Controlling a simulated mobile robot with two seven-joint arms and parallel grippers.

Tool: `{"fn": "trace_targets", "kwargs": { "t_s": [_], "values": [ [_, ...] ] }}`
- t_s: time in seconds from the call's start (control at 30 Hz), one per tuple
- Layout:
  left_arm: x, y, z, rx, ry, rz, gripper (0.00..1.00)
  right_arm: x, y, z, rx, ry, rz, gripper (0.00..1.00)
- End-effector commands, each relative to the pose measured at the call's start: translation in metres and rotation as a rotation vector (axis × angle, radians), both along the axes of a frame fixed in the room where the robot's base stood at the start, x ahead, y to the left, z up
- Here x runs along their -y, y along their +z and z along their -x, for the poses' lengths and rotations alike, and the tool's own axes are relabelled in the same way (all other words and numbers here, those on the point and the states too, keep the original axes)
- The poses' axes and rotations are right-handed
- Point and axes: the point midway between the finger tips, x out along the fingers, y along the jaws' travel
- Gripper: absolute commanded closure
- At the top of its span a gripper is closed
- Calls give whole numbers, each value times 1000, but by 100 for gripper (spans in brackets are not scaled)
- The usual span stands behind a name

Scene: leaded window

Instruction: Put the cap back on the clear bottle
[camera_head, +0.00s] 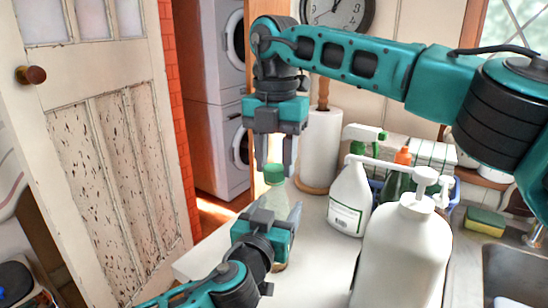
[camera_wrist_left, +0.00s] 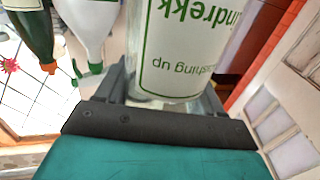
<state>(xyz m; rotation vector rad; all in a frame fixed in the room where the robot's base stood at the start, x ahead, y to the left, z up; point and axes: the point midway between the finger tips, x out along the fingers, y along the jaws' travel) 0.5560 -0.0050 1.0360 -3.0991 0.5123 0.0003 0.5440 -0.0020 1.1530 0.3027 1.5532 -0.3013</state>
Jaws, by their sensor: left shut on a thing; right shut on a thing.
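The clear bottle (camera_head: 268,197) stands near the left end of the white counter, with its lower part hidden behind my left gripper (camera_head: 272,218). That gripper is shut around the bottle's body. In the left wrist view the clear bottle (camera_wrist_left: 185,55) sits between the fingers, its white label with green print upside down. The green cap (camera_head: 274,174) is between the fingertips of my right gripper (camera_head: 275,165), which points down from above and is shut on it. The cap is right over the bottle's top. I cannot tell whether it touches the neck.
A large white pump bottle (camera_head: 402,255) stands in front on the right. A white spray bottle (camera_head: 350,200), green bottles and a paper towel roll (camera_head: 320,148) stand behind. A sponge (camera_head: 485,221) lies by the sink (camera_head: 510,270). A door (camera_head: 105,130) is at the left.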

Motion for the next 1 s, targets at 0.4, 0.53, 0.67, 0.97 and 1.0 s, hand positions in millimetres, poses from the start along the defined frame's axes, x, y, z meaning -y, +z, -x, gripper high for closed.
{"fn": "trace_targets", "kwargs": {
  "t_s": [0.4, 0.53, 0.67, 0.97, 1.0],
  "values": [
    [0, -2, 0, -4, 1, -1, 100, 2, 1, 2, 1, -725, -2, 87],
    [0, -2, 0, -4, 1, -1, 100, 2, 1, 2, 1, -712, -2, 87],
    [0, -2, 0, -4, 1, -1, 100, 2, 1, 2, 1, -711, -2, 49],
    [0, -1, 0, -3, 1, -1, 100, 2, 0, 2, 0, -709, 0, 34],
    [0, -1, 0, -3, 1, -1, 100, 2, 0, 2, 0, -709, 0, 34]
  ]
}}
